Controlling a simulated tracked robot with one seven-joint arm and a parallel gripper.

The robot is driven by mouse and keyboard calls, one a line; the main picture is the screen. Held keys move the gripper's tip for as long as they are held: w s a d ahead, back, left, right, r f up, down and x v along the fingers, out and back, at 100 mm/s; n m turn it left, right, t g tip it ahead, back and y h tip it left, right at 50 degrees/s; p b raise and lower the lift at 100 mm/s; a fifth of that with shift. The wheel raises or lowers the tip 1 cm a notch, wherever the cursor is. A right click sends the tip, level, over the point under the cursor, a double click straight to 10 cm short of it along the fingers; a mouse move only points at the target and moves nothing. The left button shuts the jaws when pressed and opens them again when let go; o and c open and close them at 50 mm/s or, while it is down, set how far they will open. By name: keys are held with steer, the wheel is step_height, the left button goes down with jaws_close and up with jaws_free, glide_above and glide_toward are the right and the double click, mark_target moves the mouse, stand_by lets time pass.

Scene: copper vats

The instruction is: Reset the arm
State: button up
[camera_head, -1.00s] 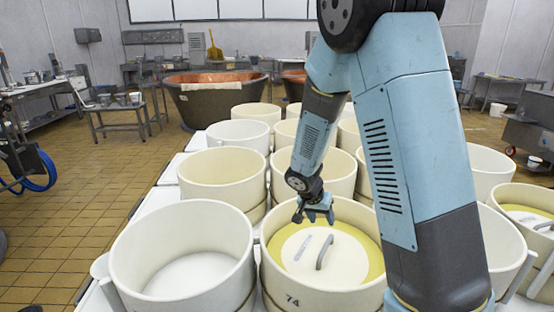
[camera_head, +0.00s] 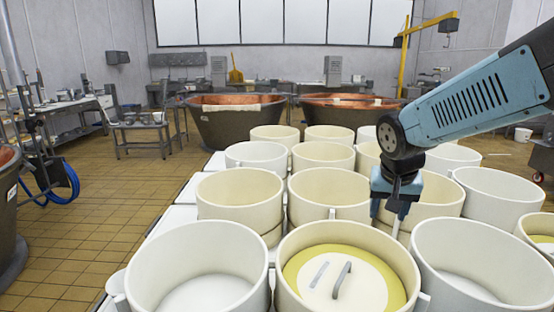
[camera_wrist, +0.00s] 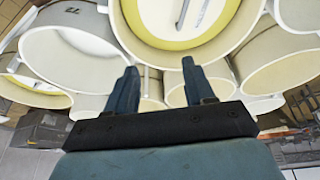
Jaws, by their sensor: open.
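My gripper (camera_head: 389,215) hangs from my blue arm, which reaches in from the right in the head view. It points down above the white tubs, right of and behind the tub with the handled lid. Its two fingers are apart with nothing between them. In the wrist view my gripper (camera_wrist: 159,66) also shows spread and empty. The pale lid (camera_head: 365,290) has a grey handle (camera_head: 342,280) and lies over yellow contents inside a front tub (camera_head: 400,258). The yellow contents show at the top of the wrist view (camera_wrist: 190,38).
Several white tubs stand close together around the gripper, including an open one (camera_head: 195,255) at front left. Two copper vats (camera_head: 235,122) (camera_head: 345,110) stand behind them. Tiled floor (camera_head: 90,215) is clear at the left.

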steer(key=s+r+n, duration=0.1)
steer(key=s+r, duration=0.2)
steer(key=s, duration=0.3)
steer(key=s+a+r+n+t+y, duration=0.1)
steer(key=s+r+n, duration=0.1)
steer(key=s, duration=0.3)
steer(key=shift+s+r+t, duration=0.3)
steer(key=shift+s+r, duration=0.05)
steer(key=shift+r, duration=0.15)
